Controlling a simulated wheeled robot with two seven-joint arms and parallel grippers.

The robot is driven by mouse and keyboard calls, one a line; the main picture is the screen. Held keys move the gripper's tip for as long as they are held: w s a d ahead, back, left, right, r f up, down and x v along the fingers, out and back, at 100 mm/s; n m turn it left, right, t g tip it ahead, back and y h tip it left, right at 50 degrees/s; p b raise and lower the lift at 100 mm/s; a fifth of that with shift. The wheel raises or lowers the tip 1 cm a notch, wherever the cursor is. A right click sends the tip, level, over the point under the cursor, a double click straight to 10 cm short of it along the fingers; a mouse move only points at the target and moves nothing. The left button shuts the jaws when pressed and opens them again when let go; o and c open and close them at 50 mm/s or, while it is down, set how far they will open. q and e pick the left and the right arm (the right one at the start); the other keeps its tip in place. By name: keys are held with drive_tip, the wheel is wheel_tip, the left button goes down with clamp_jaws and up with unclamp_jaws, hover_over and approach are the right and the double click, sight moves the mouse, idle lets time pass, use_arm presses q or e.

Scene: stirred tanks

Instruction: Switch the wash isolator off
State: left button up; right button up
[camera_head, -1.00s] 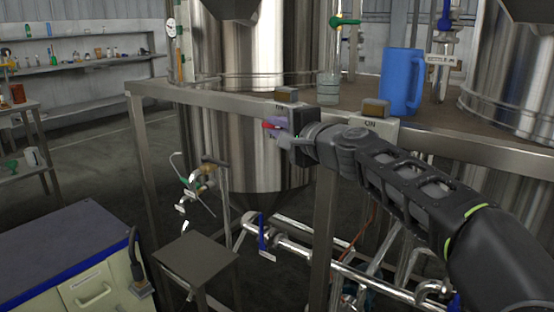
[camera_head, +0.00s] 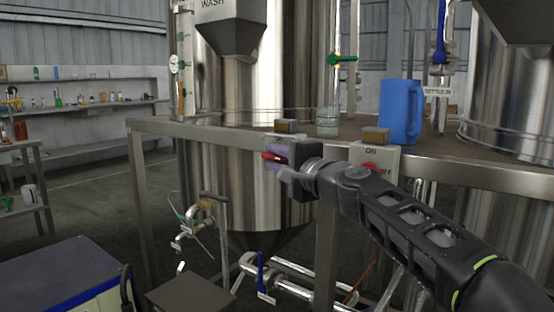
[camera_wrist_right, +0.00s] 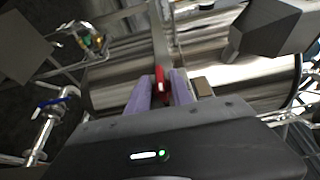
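The wash isolator is a small box with a yellowish cap (camera_head: 285,126) on the steel rail in front of the tank marked WASH; my right gripper hides most of its front. Its red handle (camera_head: 272,156) shows at the fingertips, and also in the right wrist view (camera_wrist_right: 161,82). My right gripper (camera_head: 277,160) has its purple fingers one on each side of the red handle. In the wrist view the fingers stand apart, with narrow gaps beside the handle, so they look open around it. The exact handle angle is hard to read. My left gripper is out of view.
A second isolator box (camera_head: 374,165) with ON/OFF lettering and a red handle is on the rail to the right, close behind my right arm. A blue jug (camera_head: 401,113) and a glass beaker (camera_head: 327,122) stand on the platform behind the rail. Pipes and valves lie below.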

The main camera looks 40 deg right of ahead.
sight(279, 158)
drive_tip(key=shift+o, duration=0.5)
drive_tip(key=s, duration=0.4)
drive_tip(key=s+p, duration=0.1)
drive_tip(key=s, duration=0.1)
drive_tip(key=shift+s+a+r, duration=0.1)
drive_tip(key=shift+s+a, duration=0.2)
drive_tip(key=shift+a, duration=0.05)
drive_tip(key=shift+s, duration=0.6)
drive_tip(key=shift+f, duration=0.25)
